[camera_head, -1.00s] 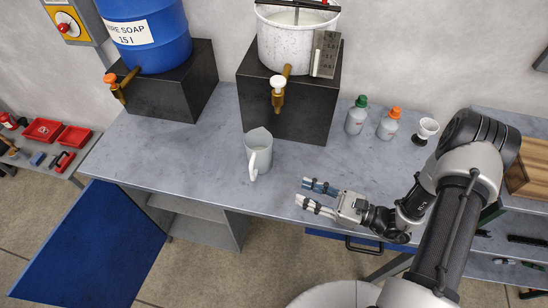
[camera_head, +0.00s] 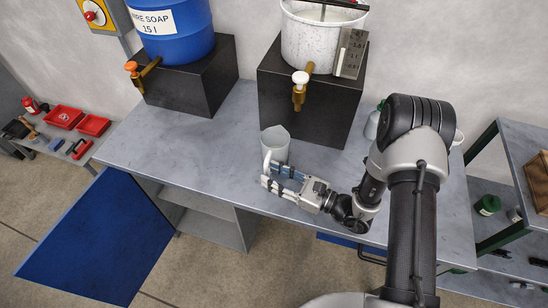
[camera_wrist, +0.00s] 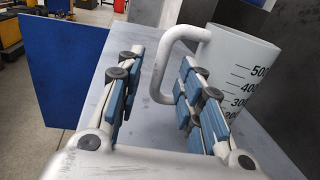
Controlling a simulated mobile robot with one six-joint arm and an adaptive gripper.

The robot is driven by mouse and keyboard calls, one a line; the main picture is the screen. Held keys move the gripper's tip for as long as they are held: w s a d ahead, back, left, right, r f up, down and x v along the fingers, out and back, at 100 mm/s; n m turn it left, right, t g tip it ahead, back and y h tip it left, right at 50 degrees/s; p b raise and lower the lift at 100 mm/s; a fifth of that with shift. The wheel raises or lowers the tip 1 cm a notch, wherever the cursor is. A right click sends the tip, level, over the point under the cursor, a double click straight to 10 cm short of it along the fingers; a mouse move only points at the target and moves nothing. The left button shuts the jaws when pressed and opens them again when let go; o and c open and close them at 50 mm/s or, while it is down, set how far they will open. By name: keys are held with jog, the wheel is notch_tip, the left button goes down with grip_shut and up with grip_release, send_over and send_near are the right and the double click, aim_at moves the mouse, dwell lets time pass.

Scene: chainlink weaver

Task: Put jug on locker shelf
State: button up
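The white jug (camera_head: 275,146) stands upright on the workbench below the black block that holds the white bucket. In the wrist view the jug (camera_wrist: 242,70) is at the right, with measuring marks and its handle (camera_wrist: 160,75) pointing left. My gripper (camera_head: 268,175) is at the jug's near side. In the wrist view my gripper (camera_wrist: 160,62) is open, with the handle showing between its fingers; whether either finger touches it I cannot tell. The locker shelf (camera_head: 205,206) is in the grey compartment under the bench, whose blue door (camera_head: 85,240) stands open.
The workbench (camera_head: 150,140) is clear left of the jug. Black blocks (camera_head: 195,85) with a blue soap barrel (camera_head: 178,30) and white bucket (camera_head: 322,38) stand at the back. A side bench with red trays (camera_head: 64,117) is at the left; a shelf rack (camera_head: 520,140) is at the right.

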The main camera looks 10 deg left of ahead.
jog(key=shift+x, duration=1.45)
jog(key=shift+f, duration=0.1)
jog(key=shift+c, duration=0.4)
grip_shut()
